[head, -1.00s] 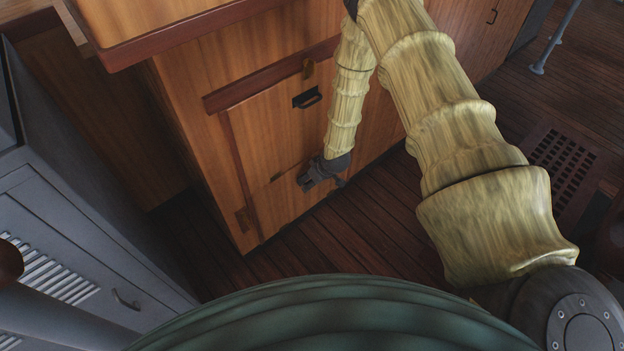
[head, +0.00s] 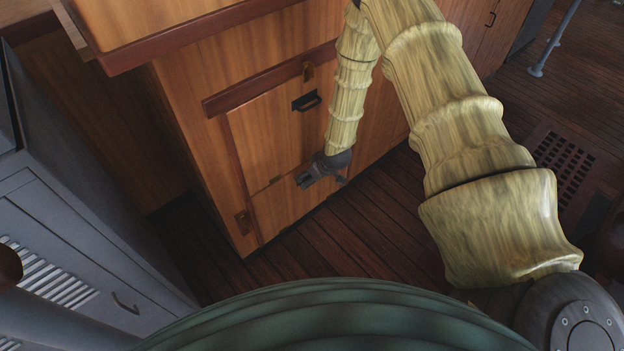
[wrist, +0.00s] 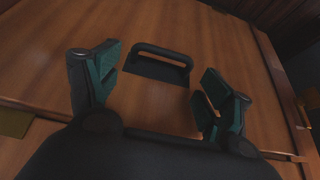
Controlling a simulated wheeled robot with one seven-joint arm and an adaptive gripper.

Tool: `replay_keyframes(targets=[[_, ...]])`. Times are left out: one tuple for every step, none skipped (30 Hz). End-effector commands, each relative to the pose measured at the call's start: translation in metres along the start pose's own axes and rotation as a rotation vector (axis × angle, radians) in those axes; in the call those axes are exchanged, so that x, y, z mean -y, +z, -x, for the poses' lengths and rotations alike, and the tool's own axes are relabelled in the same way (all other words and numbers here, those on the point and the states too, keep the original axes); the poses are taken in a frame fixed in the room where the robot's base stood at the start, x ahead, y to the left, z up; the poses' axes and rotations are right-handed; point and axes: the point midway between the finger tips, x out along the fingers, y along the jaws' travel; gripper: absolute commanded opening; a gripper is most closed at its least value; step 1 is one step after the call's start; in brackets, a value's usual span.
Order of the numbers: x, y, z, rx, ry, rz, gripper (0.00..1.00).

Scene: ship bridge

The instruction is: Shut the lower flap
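The lower flap (head: 283,212) is a wooden panel low on the cabinet front, below a thin seam. It looks close to flush in the head view; I cannot tell whether it is fully shut. My gripper (head: 304,182) is in front of its upper part and hides some of it. In the wrist view my gripper (wrist: 155,88) has its two fingers spread apart with nothing between them. A black bar handle (wrist: 160,62) on a wooden panel (wrist: 225,50) lies ahead, beyond the fingertips and apparently apart from them.
A grey metal cabinet (head: 75,235) stands left.

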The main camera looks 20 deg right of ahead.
Motion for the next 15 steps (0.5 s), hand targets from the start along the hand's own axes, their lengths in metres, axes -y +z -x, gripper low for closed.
replay_keyframes(targets=[[-0.001, 0.001, 0.009, 0.002, 0.000, -0.001, 0.80], [-0.001, 0.002, 0.014, 0.003, 0.000, -0.003, 0.80], [-0.001, 0.004, 0.020, 0.005, 0.001, -0.004, 0.80], [-0.002, 0.004, 0.025, 0.006, 0.001, -0.004, 0.80], [-0.002, 0.005, 0.030, 0.006, 0.001, -0.005, 0.80], [-0.003, 0.005, 0.036, 0.007, 0.002, -0.005, 0.80], [-0.003, 0.006, 0.041, 0.008, 0.002, -0.005, 0.80], [-0.002, 0.006, 0.045, 0.008, 0.001, -0.005, 0.80], [-0.003, 0.006, 0.051, 0.009, 0.002, -0.005, 0.80], [-0.002, 0.007, 0.056, 0.010, 0.001, -0.005, 0.80], [-0.002, 0.007, 0.060, 0.010, 0.001, -0.005, 0.80], [-0.002, 0.006, 0.065, 0.010, 0.001, -0.005, 0.80], [-0.002, 0.007, 0.068, 0.011, 0.001, -0.005, 0.80], [-0.002, 0.007, 0.072, 0.011, 0.001, -0.005, 0.80], [-0.002, 0.007, 0.076, 0.012, 0.001, -0.004, 0.80]])
